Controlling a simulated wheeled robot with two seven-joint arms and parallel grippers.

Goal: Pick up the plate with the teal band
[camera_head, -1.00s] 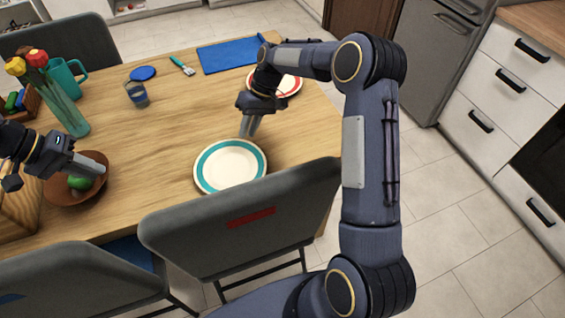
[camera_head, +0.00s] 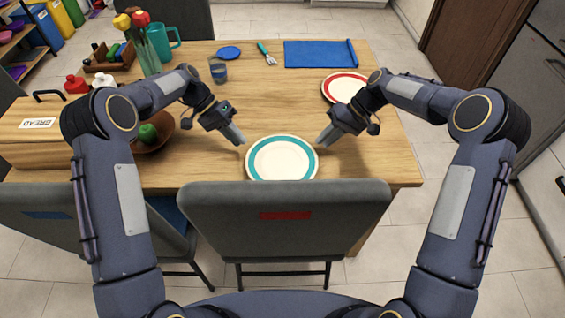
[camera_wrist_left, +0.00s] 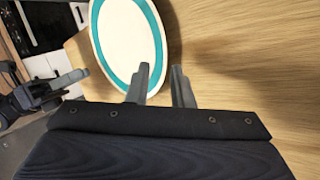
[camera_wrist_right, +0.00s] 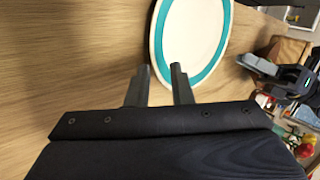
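The plate with the teal band (camera_head: 282,158) lies flat on the table near its front edge, in the middle of the head view. It is white with a teal ring. It also shows beyond the fingers in the left wrist view (camera_wrist_left: 128,40) and the right wrist view (camera_wrist_right: 188,38). My left gripper (camera_head: 238,137) is just left of the plate's rim, and my right gripper (camera_head: 325,137) is just right of it. Both are open and empty, with a narrow gap between their fingers (camera_wrist_left: 160,84) (camera_wrist_right: 160,82). Neither appears to touch the plate.
A chair back (camera_head: 283,225) stands right in front of the plate. A red-banded plate (camera_head: 338,92) is behind my right gripper. A bowl (camera_head: 155,142) with green fruit is at left, beside a bread box (camera_head: 35,130). A glass (camera_head: 218,70) and blue mat (camera_head: 320,54) lie farther back.

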